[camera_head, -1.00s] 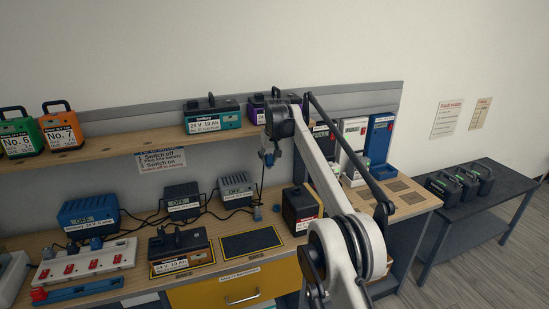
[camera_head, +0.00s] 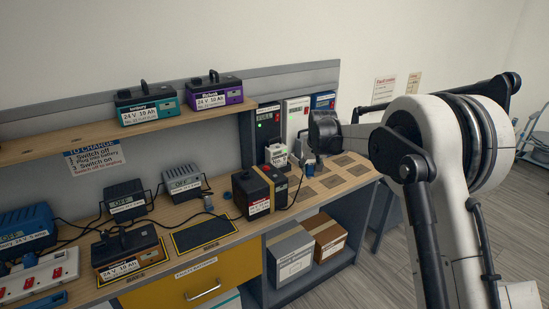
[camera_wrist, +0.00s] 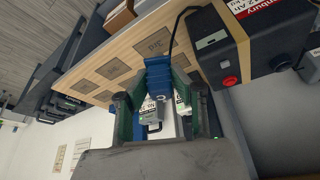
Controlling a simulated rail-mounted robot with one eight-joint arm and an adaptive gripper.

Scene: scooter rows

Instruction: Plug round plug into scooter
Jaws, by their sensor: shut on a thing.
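My gripper (camera_wrist: 160,108) is shut on a blue plug (camera_wrist: 158,72), which sits between its two green-padded fingers in the wrist view. A black cable (camera_wrist: 175,32) runs from near the plug toward a black box with a white and red label (camera_wrist: 238,50). In the head view my gripper (camera_head: 312,160) hangs above the right part of the workbench, and the held plug is mostly hidden. The black box (camera_head: 260,190) stands on the bench left of the gripper. I cannot make out the plug's face or its shape. No scooter is visible in the current frames.
A small white-labelled device (camera_head: 277,153) stands close left of my gripper. Wall units (camera_head: 296,116) are behind it. Chargers (camera_head: 184,182) and a battery (camera_head: 127,251) occupy the bench's left. Brown squares (camera_head: 330,181) on the right bench are bare. Boxes (camera_head: 290,252) fill the shelf below.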

